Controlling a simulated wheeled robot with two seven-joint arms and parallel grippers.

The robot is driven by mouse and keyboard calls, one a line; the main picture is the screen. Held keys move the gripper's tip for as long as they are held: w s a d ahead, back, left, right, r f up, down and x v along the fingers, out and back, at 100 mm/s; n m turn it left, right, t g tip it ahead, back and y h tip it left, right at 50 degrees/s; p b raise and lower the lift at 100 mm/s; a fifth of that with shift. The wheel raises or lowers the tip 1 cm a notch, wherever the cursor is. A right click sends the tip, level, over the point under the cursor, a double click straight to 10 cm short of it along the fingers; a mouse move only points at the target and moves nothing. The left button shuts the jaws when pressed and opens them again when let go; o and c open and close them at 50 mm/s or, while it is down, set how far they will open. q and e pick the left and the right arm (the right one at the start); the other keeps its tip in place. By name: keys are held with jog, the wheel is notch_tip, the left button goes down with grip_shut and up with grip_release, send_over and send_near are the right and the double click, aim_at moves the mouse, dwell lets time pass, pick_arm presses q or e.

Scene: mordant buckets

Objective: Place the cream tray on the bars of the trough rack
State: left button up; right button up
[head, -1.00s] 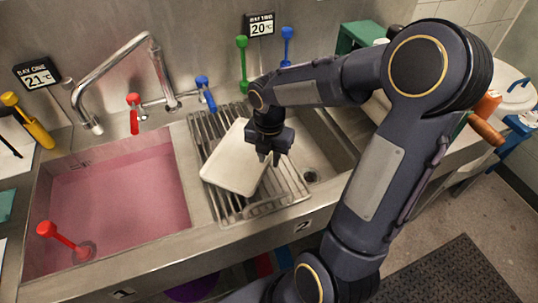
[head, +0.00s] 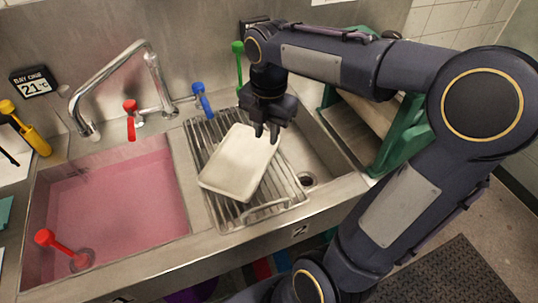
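The cream tray (head: 236,165) lies on the bars of the trough rack (head: 208,138), turned at an angle to them. The rack sits over the right-hand sink bay. My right gripper (head: 266,134) is open, with its two fingers pointing down and a gap between them. It appears to be just above the tray's far right corner, apart from it and holding nothing. My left gripper is not in view.
The left bay (head: 110,205) holds pink liquid and a red-handled plug (head: 62,247). A curved faucet (head: 112,75) with red (head: 130,118) and blue (head: 202,100) taps stands behind. A green frame (head: 402,140) stands at right, partly behind my arm.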

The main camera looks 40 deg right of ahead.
jog(key=s+a+f+m+t+y, duration=0.1)
jog(key=s+a+m, duration=0.3)
jog(key=m, duration=0.8)
jog(key=s+a+f+m+t+y, duration=0.2)
jog(key=s+a+m+t, duration=0.2)
jog(key=s+m, duration=0.5)
jog(key=shift+s+f+m+y, duration=0.15)
jog(key=shift+m+y, duration=0.15)
jog(key=shift+m, duration=1.4)
jog(key=shift+a, duration=0.1)
